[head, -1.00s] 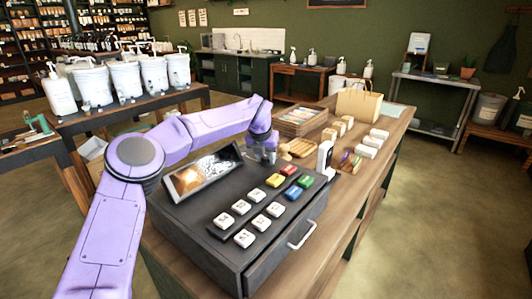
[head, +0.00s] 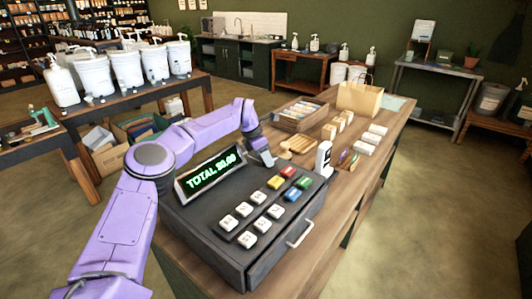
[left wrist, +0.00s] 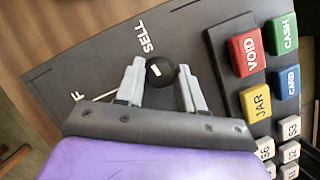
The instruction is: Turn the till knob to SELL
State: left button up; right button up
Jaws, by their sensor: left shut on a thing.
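The till (head: 235,235) is a dark box on the wooden counter, with a lit display (head: 210,172) reading "TOTAL $0.00" in green. In the left wrist view, the round black knob (left wrist: 159,71) with a short white mark sits on the till top. The printed word SELL (left wrist: 145,36) is just beyond it; another label ending in F (left wrist: 77,97) is partly hidden. My left gripper (head: 263,158) is at the till's far edge, its fingers shut on the knob, one on each side. In the head view the knob is hidden by the gripper. My right gripper is out of view.
Colored and white keys (head: 262,210) cover the till top near the gripper. White pump buckets (head: 125,72) stand on a table at back left.

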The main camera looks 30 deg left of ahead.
pick_arm(q)
jog(key=shift+m+g+h+p, duration=0.3)
jog(key=shift+m+p, duration=0.25)
jog(key=shift+m, duration=0.65)
jog(key=o, duration=1)
jog(key=shift+a, duration=0.1)
jog(key=shift+r, duration=0.2)
jog(key=b+v, duration=0.1)
jog(key=v, duration=0.9)
jog(key=shift+b, duration=0.4)
